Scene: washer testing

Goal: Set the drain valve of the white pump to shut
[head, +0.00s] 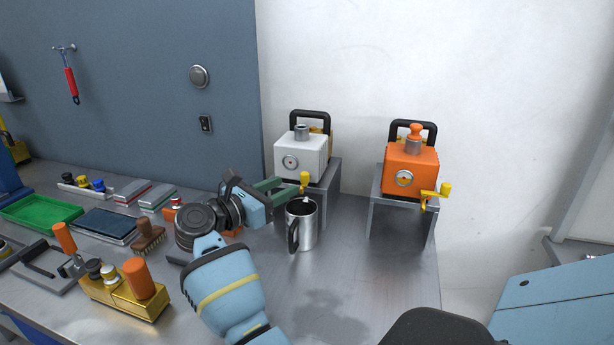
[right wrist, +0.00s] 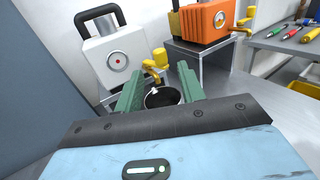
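The white pump (head: 300,156) stands on a grey metal stand at the back of the bench; it also shows in the right wrist view (right wrist: 112,57). Its yellow drain valve (head: 305,181) sticks out at the lower right front, above a metal mug (head: 307,228). In the right wrist view the valve (right wrist: 159,58) lies just beyond the fingertips, and the dark mug opening (right wrist: 162,97) is below. My right gripper (head: 283,187) has its green fingers spread apart, pointing at the valve, with nothing held. Contact with the valve cannot be told. My left gripper is not in view.
An orange pump (head: 411,167) with its own yellow valve (head: 434,194) stands on a second stand (head: 390,213) to the right. The left of the bench holds a green tray (head: 40,212), a brush (head: 148,236) and a brass block (head: 125,298). Bare bench lies right of the mug.

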